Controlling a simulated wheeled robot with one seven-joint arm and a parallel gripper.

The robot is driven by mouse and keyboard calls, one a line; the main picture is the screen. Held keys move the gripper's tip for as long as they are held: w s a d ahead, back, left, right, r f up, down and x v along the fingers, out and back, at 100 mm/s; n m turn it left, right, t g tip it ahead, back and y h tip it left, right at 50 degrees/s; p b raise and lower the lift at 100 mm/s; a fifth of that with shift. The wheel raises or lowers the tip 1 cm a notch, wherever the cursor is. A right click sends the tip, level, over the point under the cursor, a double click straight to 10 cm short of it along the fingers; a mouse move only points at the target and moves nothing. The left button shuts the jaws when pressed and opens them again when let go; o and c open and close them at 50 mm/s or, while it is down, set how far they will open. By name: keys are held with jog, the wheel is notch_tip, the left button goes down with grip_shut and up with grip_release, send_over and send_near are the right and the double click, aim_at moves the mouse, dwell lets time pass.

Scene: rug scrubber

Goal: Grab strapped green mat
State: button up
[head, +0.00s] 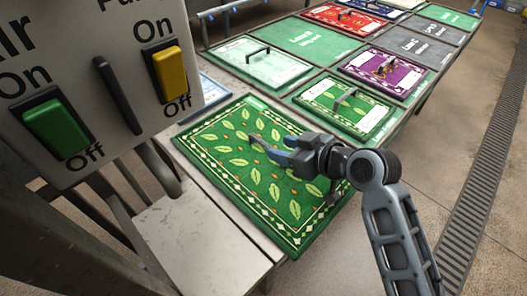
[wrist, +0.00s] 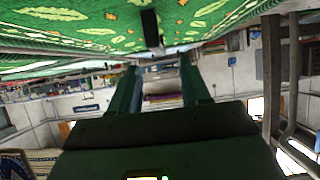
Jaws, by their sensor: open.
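The large green mat (head: 235,195) with yellow-green leaves and a patterned border lies flat at the near end of the table. My gripper (head: 264,146) is over its right half in the head view, with its fingers pointing left. In the wrist view the green mat (wrist: 75,25) fills the top of the picture, and a dark strap (wrist: 151,28) sticks out from it. My gripper (wrist: 158,80) is open there, with nothing between its fingers. The strap shows beyond the fingertips, apart from them. My gripper hides part of the mat in the head view.
A smaller green mat (head: 370,118) with a dark handle lies behind, beside a purple mat (head: 408,83) and a pale mat (head: 275,66). A switch panel (head: 105,75) with green and yellow switches blocks the upper left. Floor with a drain grate (head: 488,165) is clear at right.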

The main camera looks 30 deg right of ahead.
aim_at(268, 146)
jog(key=p+x, duration=0.1)
jog(key=x, duration=0.4)
jog(key=shift+w+f, duration=0.2)
jog(key=shift+f, duration=0.1)
jog(key=shift+c, duration=0.4)
grip_shut()
jog(key=shift+r, duration=0.1)
